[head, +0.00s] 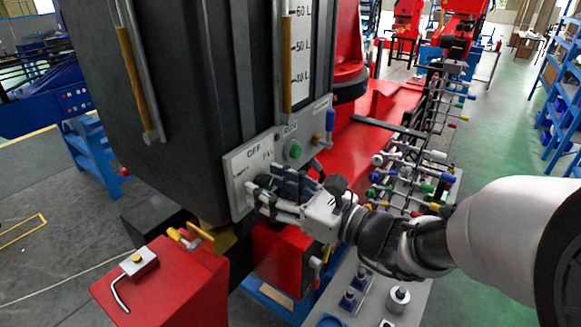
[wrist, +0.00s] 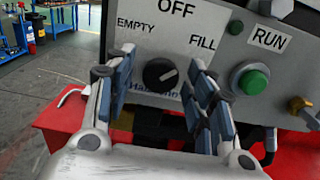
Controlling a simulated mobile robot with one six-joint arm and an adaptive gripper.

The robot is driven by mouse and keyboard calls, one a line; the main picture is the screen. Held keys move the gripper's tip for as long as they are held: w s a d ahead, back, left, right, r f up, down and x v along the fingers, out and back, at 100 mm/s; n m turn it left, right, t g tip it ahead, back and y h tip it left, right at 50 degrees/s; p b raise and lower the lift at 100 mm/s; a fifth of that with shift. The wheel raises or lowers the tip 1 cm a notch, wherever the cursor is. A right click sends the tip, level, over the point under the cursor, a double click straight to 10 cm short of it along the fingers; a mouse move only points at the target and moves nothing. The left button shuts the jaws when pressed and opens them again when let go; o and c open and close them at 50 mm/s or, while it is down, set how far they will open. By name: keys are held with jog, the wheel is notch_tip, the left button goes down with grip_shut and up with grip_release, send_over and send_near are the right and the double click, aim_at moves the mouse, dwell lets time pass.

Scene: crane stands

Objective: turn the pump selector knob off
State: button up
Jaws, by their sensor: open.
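The pump selector knob (wrist: 160,74) is a round black dial on a grey panel (wrist: 225,45). In the wrist view it has OFF above, EMPTY to the left, FILL to the right and a partly hidden label below. A light mark on the knob seems to point right, toward the FILL side, but it is small. My gripper (wrist: 163,82) is open, with one blue-padded finger on each side of the knob in the picture; I see no contact. In the head view my gripper (head: 268,195) is at the panel's lower part and hides the knob.
A green button (wrist: 253,82) under a RUN label sits right of the knob, with a brass fitting (wrist: 299,104) beyond it. A red box (head: 165,283) stands below the panel. A rack of coloured-handled rods (head: 410,175) is to the right.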

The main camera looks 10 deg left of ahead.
jog(key=c, duration=1)
jog(key=shift+f+n+b, duration=0.1)
jog(key=shift+n+b, duration=0.2)
jog(key=shift+b, duration=0.35)
jog(key=shift+c, duration=0.2)
jog(key=n+b, duration=0.3)
jog(key=b, duration=0.2)
jog(key=shift+f+n, duration=0.15)
jog(key=shift+n, duration=0.15)
jog(key=n+b, duration=0.3)
jog(key=b, duration=0.2)
jog(key=shift+b, duration=0.3)
jog(key=shift+n+b, duration=0.65)
jog(key=shift+n, duration=0.05)
jog(key=shift+r, duration=0.25)
